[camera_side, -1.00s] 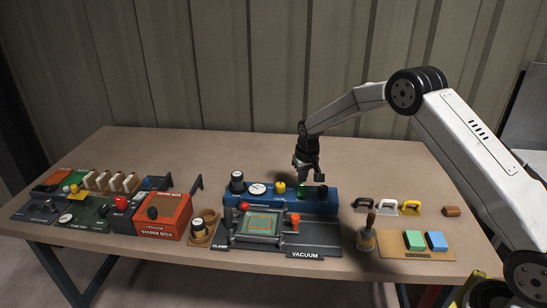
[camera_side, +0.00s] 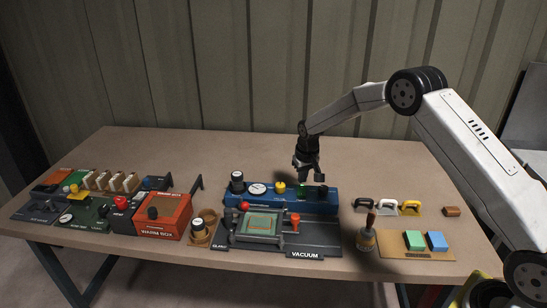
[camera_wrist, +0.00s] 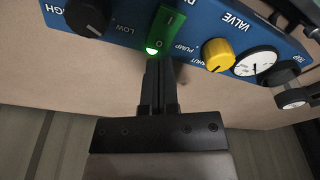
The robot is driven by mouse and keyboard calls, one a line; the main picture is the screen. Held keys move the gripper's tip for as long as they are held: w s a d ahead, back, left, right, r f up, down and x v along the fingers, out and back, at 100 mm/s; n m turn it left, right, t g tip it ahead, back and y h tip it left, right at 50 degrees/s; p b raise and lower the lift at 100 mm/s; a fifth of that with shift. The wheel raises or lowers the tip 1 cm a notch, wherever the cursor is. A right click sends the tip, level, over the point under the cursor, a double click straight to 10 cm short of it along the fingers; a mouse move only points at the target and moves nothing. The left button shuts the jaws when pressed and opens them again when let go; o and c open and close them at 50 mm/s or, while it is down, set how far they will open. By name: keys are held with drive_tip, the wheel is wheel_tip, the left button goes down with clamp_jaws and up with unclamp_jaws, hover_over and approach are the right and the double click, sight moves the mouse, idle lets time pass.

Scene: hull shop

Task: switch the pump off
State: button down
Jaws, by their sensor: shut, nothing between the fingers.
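The blue pump panel (camera_side: 330,207) stands at the middle of the bench. Its green pump switch (camera_wrist: 168,28) shows in the wrist view beside the word PUMP. A bright green glow shows at the switch's near end, by a 0 mark. Which way the switch is tipped I cannot tell. My gripper (camera_wrist: 160,72) is shut and empty, its fingertips close to the glowing end of the switch. Whether they touch it I cannot tell. In the side view my gripper (camera_side: 308,176) is just above the back of the panel and partly hides the switch.
A yellow valve knob (camera_wrist: 217,54) and a white gauge (camera_wrist: 258,64) are beside the switch. A black knob (camera_wrist: 87,17) is on its other side. The vacuum fixture (camera_side: 257,225) stands in front of the panel. The bench behind is clear.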

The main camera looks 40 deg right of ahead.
sight(302, 189)
drive_tip(key=shift+f, duration=1.2)
idle(1.3)
drive_tip(key=shift+r, duration=3.5)
drive_tip(key=shift+s+r, duration=0.1)
drive_tip(key=shift+s+a+r, duration=0.15)
drive_tip(key=shift+s+a, duration=0.05)
drive_tip(key=s+a+r+n, duration=0.1)
drive_tip(key=s+a, duration=0.2)
drive_tip(key=s, duration=0.6)
drive_tip(key=s+a+r+n, duration=0.1)
drive_tip(key=s+a, duration=0.2)
drive_tip(key=s, duration=0.7)
drive_tip(key=s+a+r+n, duration=0.1)
drive_tip(key=s+a, duration=0.2)
drive_tip(key=s, duration=0.7)
drive_tip(key=shift+a+r+t, duration=0.25)
drive_tip(key=shift+r+t, duration=0.1)
drive_tip(key=shift+t, duration=0.05)
drive_tip(key=shift+s, duration=0.1)
